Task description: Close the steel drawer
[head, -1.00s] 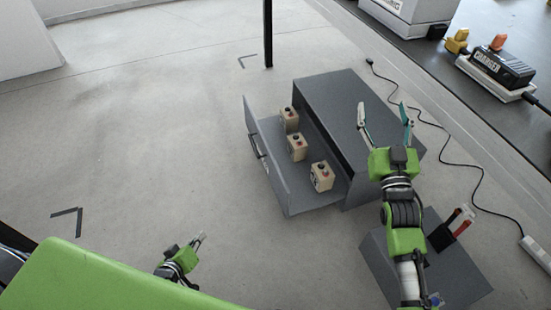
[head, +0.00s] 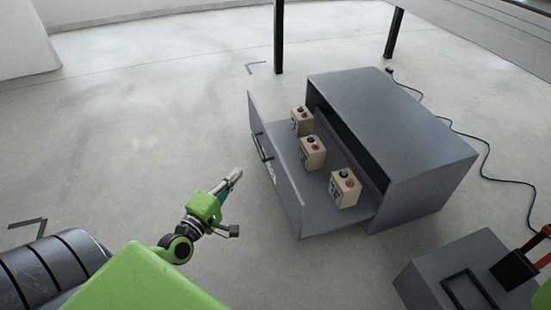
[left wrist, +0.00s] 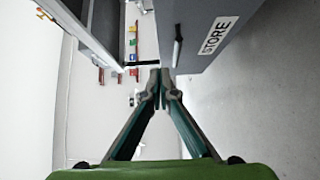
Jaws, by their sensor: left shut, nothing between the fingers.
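The grey steel drawer (head: 283,160) stands pulled out of its grey cabinet (head: 400,145) on the floor, leaving a dark gap into the cabinet. Its front panel has a dark bar handle (head: 261,146). In the left wrist view, the drawer front (left wrist: 200,20) carries a STORE label (left wrist: 218,35) beside the handle (left wrist: 178,46). My left gripper (head: 236,176) is shut and empty, to the left of the drawer front in the head view. In the left wrist view its fingertips (left wrist: 160,75) meet near the panel's edge; contact cannot be told. My right gripper is out of view.
Three beige boxes with buttons, a far one (head: 301,122), a middle one (head: 312,153) and a near one (head: 345,188), stand in the drawer. A grey case (head: 470,265) sits at lower right. A black cable (head: 487,165) runs behind the cabinet. The floor left of the drawer is clear.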

